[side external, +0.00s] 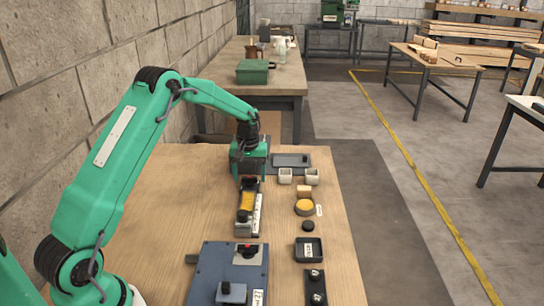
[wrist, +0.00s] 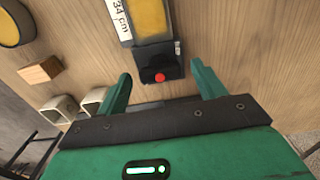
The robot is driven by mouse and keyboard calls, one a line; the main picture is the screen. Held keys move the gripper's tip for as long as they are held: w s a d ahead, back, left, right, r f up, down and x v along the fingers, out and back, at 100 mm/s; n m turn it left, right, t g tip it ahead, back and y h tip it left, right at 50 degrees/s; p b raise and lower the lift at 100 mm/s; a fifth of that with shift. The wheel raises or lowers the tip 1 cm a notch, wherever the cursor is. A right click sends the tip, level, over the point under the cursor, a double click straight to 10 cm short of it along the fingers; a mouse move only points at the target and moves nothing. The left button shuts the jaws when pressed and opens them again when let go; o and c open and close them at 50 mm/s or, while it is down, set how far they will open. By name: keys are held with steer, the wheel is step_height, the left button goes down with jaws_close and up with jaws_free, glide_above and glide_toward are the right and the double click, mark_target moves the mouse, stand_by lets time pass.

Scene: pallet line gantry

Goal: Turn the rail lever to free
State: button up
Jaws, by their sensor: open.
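On the wooden table stands a narrow rail-like device (side external: 247,222) with a yellow block (side external: 246,201) and a white label strip. In the wrist view its label (wrist: 122,18) reads "34 cm". A black end piece with a red knob (wrist: 160,77) sits at its near end; I cannot tell for sure whether this is the rail lever, or which way it is turned. My gripper (wrist: 161,70) is open and empty. Its two green fingers are on either side of the black end piece, apart from it. In the side view my gripper (side external: 249,180) is over the device's far end.
A blue-grey box (side external: 215,262) with black and red fittings stands nearer the camera. Bare table lies left.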

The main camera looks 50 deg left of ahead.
mark_target(250, 178)
steer(key=shift+r, duration=3.95)
steer(key=s+d+r+m+t, duration=0.3)
steer(key=s+d+r+m, duration=0.1)
steer(key=s+d+r, duration=0.9)
steer(key=s+d+m+t, duration=0.1)
steer(key=s+d+m, duration=0.1)
steer(key=s, duration=0.7)
steer(key=s+d+m+t, duration=0.1)
steer(key=s+d+m, duration=0.1)
steer(key=s, duration=0.6)
steer(key=shift+s+d+r+m+t, duration=0.3)
steer(key=shift+s+d+r+m, duration=0.1)
steer(key=shift+m, duration=0.2)
